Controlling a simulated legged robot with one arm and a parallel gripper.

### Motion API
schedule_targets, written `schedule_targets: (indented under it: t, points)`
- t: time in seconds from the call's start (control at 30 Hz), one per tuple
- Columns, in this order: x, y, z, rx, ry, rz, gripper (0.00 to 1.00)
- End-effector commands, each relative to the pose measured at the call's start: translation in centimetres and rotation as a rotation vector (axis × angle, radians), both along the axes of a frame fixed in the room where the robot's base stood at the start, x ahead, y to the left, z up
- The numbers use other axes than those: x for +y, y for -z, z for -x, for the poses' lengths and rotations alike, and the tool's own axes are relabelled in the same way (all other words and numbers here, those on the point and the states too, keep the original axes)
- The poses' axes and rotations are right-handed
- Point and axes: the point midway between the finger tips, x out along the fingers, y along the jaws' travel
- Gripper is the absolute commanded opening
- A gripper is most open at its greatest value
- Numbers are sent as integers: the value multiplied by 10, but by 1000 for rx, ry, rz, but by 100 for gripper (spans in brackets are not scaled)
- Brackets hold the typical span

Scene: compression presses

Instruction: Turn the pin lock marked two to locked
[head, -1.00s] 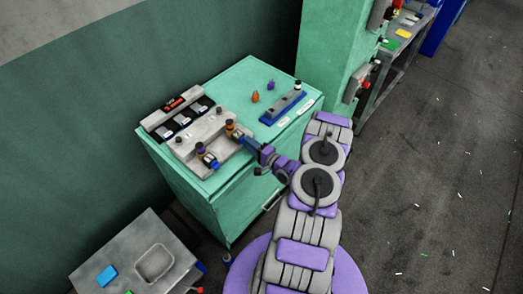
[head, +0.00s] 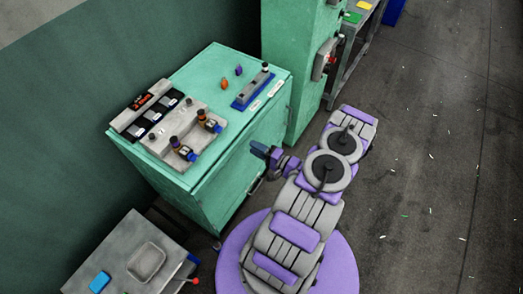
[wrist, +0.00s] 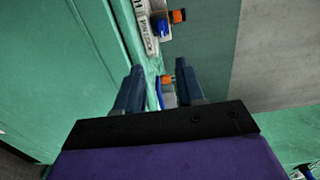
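Two pin locks with orange and dark knobs and blue parts sit on a grey block (head: 165,142) on the green cabinet. One pin lock (head: 184,152) is nearer the front left corner, the other (head: 209,123) farther right. I cannot read which is marked two, nor whether either is locked. In the wrist view, one orange-and-blue pin lock (wrist: 168,80) shows beyond and between my fingers; another (wrist: 163,24) is higher up beside a "PIN LOCK" label (wrist: 148,28). My gripper (head: 265,151) is open and empty, in front of the cabinet and apart from both locks; it also shows in the wrist view (wrist: 159,66).
Behind the locks is a dark switch panel (head: 150,110). A blue-based grey rail (head: 254,88) and two small knobs (head: 231,77) are on the cabinet top (head: 215,65). A grey table (head: 118,260) stands at lower left, a green column (head: 290,70) behind. Floor to the right is open.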

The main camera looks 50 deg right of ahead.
Motion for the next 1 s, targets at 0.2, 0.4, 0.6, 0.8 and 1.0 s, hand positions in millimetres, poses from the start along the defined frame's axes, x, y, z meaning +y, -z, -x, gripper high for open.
schedule_targets:
  t: [0.2, 0.4, 0.6, 0.8, 1.0]
  points:
    - [-3, 0, 17, -1, 2, 0, 38]
    - [-3, 0, 20, -1, 1, 0, 38]
    - [-3, 0, 20, -1, 1, 0, 38]
    - [-3, 0, 20, -1, 1, 0, 38]
    - [-5, 1, 16, 22, -7, 25, 38]
